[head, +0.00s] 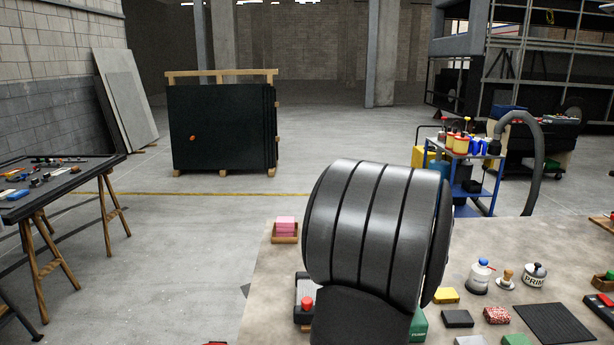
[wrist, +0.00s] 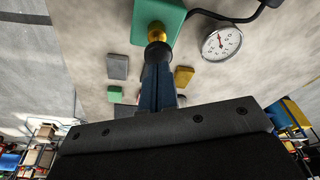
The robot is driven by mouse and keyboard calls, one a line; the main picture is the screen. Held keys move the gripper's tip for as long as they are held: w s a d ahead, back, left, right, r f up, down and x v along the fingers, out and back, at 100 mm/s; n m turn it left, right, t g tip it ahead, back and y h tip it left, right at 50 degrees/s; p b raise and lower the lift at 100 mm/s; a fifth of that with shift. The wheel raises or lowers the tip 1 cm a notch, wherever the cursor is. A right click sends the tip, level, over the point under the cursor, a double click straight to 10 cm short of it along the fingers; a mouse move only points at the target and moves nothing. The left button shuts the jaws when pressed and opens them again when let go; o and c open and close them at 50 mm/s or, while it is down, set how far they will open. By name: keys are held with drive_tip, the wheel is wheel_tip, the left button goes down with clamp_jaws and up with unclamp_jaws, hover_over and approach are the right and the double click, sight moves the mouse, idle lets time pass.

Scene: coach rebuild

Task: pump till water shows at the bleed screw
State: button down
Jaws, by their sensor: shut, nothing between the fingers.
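In the wrist view a green block (wrist: 160,12) with a round brass fitting (wrist: 156,33) on its near face lies at the top centre. A white dial gauge (wrist: 221,42) with a dark hose or pipe beside it is to its right. My gripper (wrist: 157,54) is shut and empty, its tips close to the brass fitting; I cannot tell whether they touch it. In the head view my arm hides my gripper, and part of a green body (head: 418,326) shows beside the arm. I cannot make out a bleed screw or any water.
The bench (head: 470,240) carries a white bottle (head: 480,279), a PRIME can (head: 535,276), a wooden-handled stamp (head: 506,279), a black mat (head: 553,323) and several small coloured blocks. Pink pads (head: 286,225) sit in a wooden tray at the bench's left edge. A blue cart (head: 466,180) stands beyond.

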drive_tip(key=shift+a+x, duration=0.15)
drive_tip(key=shift+x, duration=0.7)
drive_tip(key=shift+a+x, duration=0.15)
drive_tip(key=shift+x, duration=0.7)
drive_tip(key=shift+s, duration=0.25)
drive_tip(key=shift+v, duration=0.95)
drive_tip(key=shift+w+d+r, duration=0.15)
drive_tip(key=shift+v, duration=0.85)
drive_tip(key=shift+w+d, duration=0.1)
drive_tip(key=shift+d, duration=0.05)
